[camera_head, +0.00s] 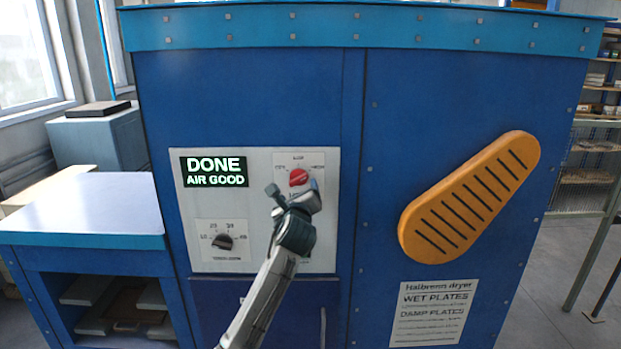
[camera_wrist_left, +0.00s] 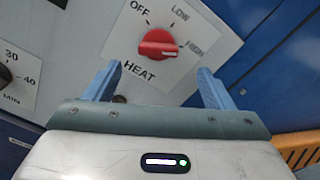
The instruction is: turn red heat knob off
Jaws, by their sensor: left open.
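The red heat knob (camera_head: 298,177) sits at the upper right of the white control panel (camera_head: 262,222). In the left wrist view the red knob (camera_wrist_left: 158,43) shows close up, with OFF, LOW and HIGH printed around it and HEAT below. Its ridge appears to lie toward the HIGH side. My left gripper (camera_head: 293,191) is open just below and in front of the knob. In the left wrist view its two fingers (camera_wrist_left: 159,70) stand apart on either side, below the knob, with nothing between them. My right gripper is out of view.
A dark timer dial (camera_head: 224,242) is at the panel's lower left. A screen (camera_head: 214,171) reads DONE, AIR GOOD. An orange slotted guard (camera_head: 470,197) sticks out on the right. A blue-edged side table (camera_head: 85,210) stands left.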

